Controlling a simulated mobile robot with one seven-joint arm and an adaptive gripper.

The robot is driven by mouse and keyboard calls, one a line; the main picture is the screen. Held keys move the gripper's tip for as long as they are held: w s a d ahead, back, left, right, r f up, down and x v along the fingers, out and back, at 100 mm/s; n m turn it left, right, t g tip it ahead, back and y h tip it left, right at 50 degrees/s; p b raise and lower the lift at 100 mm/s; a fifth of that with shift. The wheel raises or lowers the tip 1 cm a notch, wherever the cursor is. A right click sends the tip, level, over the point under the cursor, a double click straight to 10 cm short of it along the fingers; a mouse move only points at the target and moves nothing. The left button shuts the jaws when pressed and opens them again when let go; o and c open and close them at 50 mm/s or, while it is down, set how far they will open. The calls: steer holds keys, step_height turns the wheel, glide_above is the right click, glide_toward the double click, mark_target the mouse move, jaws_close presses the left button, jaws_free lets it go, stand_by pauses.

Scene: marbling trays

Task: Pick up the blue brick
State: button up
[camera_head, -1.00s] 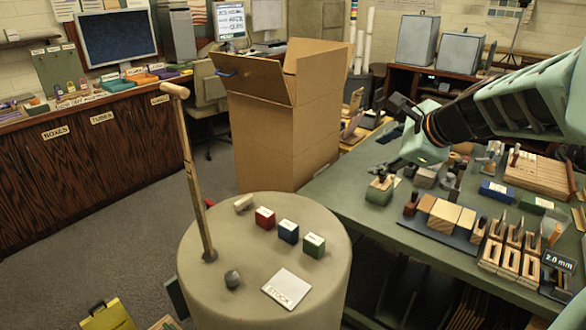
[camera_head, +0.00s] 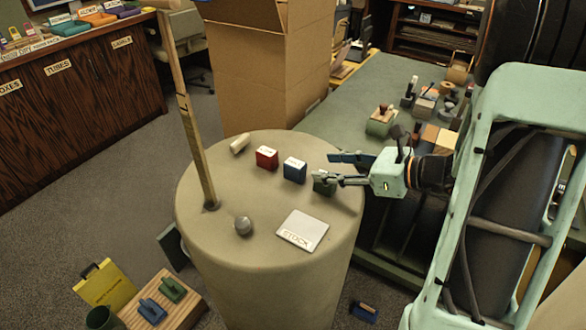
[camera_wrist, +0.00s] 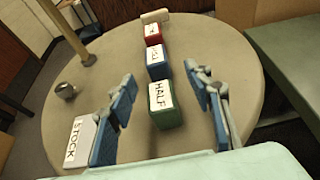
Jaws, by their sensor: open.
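The blue brick (camera_head: 294,171) stands upright on the round beige pedestal top, between a red brick (camera_head: 266,158) and a green brick (camera_head: 325,183). In the wrist view the blue brick (camera_wrist: 158,70) has a white label on top and lies beyond the green brick (camera_wrist: 167,116). My gripper (camera_head: 335,170) is open at the right side of the pedestal, with blue-padded fingers. In the wrist view my gripper (camera_wrist: 160,74) has its fingers on either side of the brick row, apart from the bricks. In the head view a finger partly hides the green brick.
A tall wooden post (camera_head: 193,125) rises from the pedestal's left. A cardboard box (camera_head: 265,65) stands behind; a green workbench (camera_head: 375,85) is at right.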

mark_target(298, 164)
steer(key=x, duration=0.4)
steer(key=shift+a+f, duration=0.15)
steer(key=shift+a, duration=0.1)
steer(key=shift+a+r+b+x, duration=0.1)
steer(key=shift+r+b+x, duration=0.05)
steer(key=shift+x, duration=1.2)
steer(key=shift+a+r+b+x, duration=0.1)
steer(key=shift+r+b+x, duration=0.1)
steer(key=shift+x, duration=1.15)
steer(key=shift+s, duration=0.1)
steer(key=shift+c, duration=0.5)
steer(key=c, duration=1.1)
steer(key=shift+r, duration=0.1)
steer(key=shift+c, duration=0.2)
